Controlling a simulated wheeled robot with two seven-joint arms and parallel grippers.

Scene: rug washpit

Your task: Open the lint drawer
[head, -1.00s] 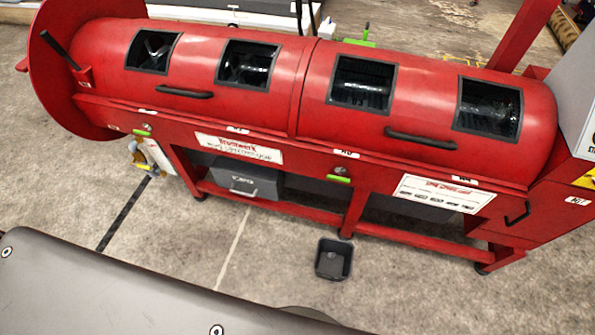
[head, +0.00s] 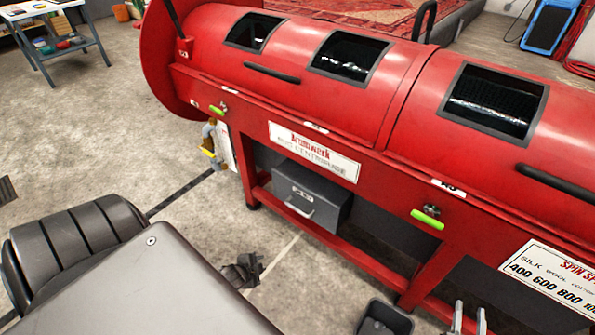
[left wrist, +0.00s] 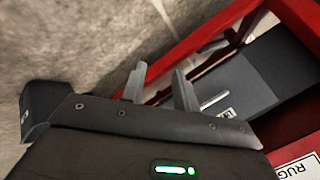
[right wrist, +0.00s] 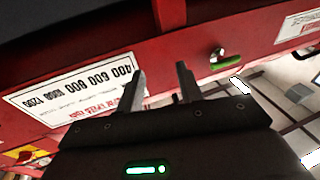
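A dark grey drawer (head: 313,193) with a pale bar handle (head: 299,209) and a small label sits under the left part of the red machine; it looks shut. In the left wrist view the drawer (left wrist: 258,78) is to the right of my fingers, its handle (left wrist: 213,101) just beyond the right fingertip, apart from it.
The red machine (head: 395,160) has a lower frame rail (head: 330,232) running under the drawer. A small black bin (head: 383,318) stands on the floor near my right gripper. A bottle-like item (head: 213,140) hangs at the machine's left end. Floor (head: 110,130) at left is clear.

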